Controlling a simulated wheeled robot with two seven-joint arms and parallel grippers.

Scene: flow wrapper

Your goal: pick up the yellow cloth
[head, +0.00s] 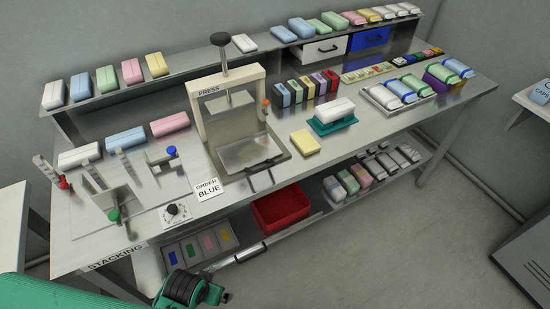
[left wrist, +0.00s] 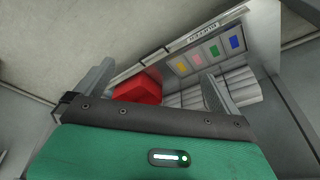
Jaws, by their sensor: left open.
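The yellow cloth (head: 305,142) lies as a small, thick, folded-looking pad on the steel bench top, right of the press and just left of a green holder with a white block. Nothing covers it. My left arm comes in at the lower left of the head view, with its dark wrist end (head: 186,290) low in front of the bench, well away from the cloth. In the left wrist view my left gripper (left wrist: 158,74) is open, with nothing between its fingers. The cloth is not in that view. My right gripper is in neither view.
The press (head: 228,110) stands left of the cloth. The green holder (head: 333,123) is close on its right. Colored boxes (head: 306,86) stand behind. Below are a red bin (head: 278,207), also in the wrist view (left wrist: 140,88), and a lower shelf. Bare bench lies before the cloth.

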